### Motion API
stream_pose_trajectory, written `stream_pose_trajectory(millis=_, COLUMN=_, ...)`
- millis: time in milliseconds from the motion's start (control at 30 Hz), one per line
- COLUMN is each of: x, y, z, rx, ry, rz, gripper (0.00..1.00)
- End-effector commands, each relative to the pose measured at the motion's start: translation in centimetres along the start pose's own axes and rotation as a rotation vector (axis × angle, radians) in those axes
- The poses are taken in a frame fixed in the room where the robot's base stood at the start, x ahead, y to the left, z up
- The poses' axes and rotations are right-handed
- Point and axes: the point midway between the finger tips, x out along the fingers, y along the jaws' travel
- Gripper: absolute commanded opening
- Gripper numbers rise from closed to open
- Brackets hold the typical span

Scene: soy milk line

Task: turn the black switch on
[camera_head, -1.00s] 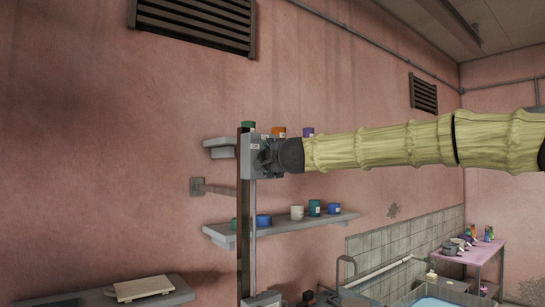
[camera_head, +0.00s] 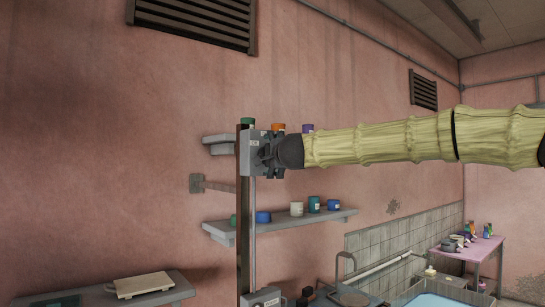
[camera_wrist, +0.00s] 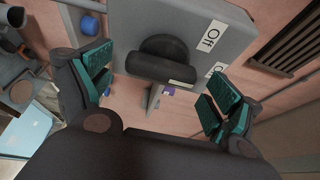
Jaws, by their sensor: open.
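The black switch is a round black knob (camera_wrist: 165,58) on the face of a grey switch box (camera_wrist: 215,35) in the wrist view. An "Off" label (camera_wrist: 211,36) sits on the box face beside it; a second label lower right is only partly readable. My gripper (camera_wrist: 158,80) is open, with its green-padded fingers spread to the left and right of the knob. The knob is between them in the picture, and I see no contact. In the head view the grey box (camera_head: 246,160) is on a dark post, with my gripper (camera_head: 266,153) close against its right side, hiding the knob.
Shelves (camera_head: 285,226) with several small jars are on the pink wall behind the post. A counter with a pale board (camera_head: 143,285) is at lower left. A sink (camera_head: 435,290) and a pink table (camera_head: 470,247) are at lower right.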

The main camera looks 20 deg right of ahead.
Motion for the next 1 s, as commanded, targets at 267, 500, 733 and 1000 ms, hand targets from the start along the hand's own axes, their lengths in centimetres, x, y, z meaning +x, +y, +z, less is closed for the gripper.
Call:
stream_pose_trajectory(millis=267, x=-1.7, y=-0.1, z=-0.1, rx=0.000, ry=0.000, rz=-0.001, gripper=0.91)
stream_pose_trajectory(millis=500, x=-5.5, y=-0.1, z=-0.1, rx=0.000, ry=0.000, rz=-0.001, gripper=0.91)
stream_pose_trajectory(millis=733, x=-9.1, y=0.0, z=-0.1, rx=0.001, ry=0.000, rz=-0.001, gripper=0.91)
stream_pose_trajectory(millis=1000, x=-11.6, y=0.0, z=-0.1, rx=0.001, ry=0.000, rz=0.000, gripper=0.91)
